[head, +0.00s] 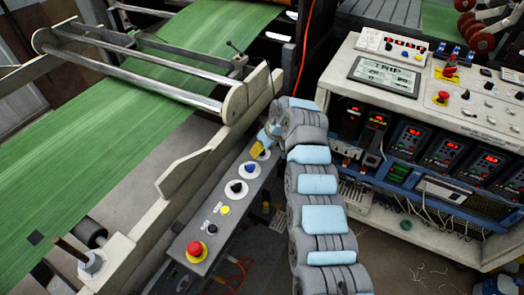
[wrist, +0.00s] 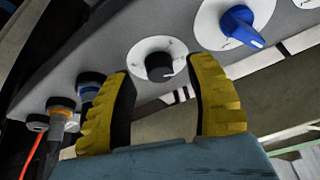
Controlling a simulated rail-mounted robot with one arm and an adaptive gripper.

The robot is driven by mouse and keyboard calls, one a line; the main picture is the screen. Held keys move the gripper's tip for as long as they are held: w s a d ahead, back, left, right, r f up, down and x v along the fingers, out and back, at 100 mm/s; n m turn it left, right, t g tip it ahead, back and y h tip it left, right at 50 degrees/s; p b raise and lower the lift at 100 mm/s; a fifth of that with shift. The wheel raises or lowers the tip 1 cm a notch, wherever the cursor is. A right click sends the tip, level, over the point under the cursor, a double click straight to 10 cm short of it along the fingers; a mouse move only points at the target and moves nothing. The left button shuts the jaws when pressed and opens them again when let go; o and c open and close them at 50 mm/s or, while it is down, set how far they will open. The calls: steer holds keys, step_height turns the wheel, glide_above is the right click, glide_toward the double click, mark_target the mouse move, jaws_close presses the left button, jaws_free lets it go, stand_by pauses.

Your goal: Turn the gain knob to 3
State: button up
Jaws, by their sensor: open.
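A black knob (wrist: 160,66) sits on a round white dial plate (wrist: 142,52) in the wrist view. A small light mark shows at its lower right edge. The scale figures are too small to read, and no label naming the gain knob is legible. My gripper (wrist: 161,80) is open, with one yellow finger on each side of this knob; I cannot tell whether either touches it. In the head view my gripper (head: 258,149) is at the far end of the grey control box (head: 213,226), partly covering the farthest dial.
A blue knob (wrist: 240,26) on its own white plate is close to the right finger. Plugged connectors (wrist: 62,112) are at left. Along the box are more dials (head: 236,190), a yellow button (head: 225,210) and a red stop button (head: 196,249). Green web (head: 120,100) runs at left.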

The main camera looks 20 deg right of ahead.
steer(key=shift+w+f, duration=0.15)
steer(key=shift+f, duration=0.35)
jaws_close()
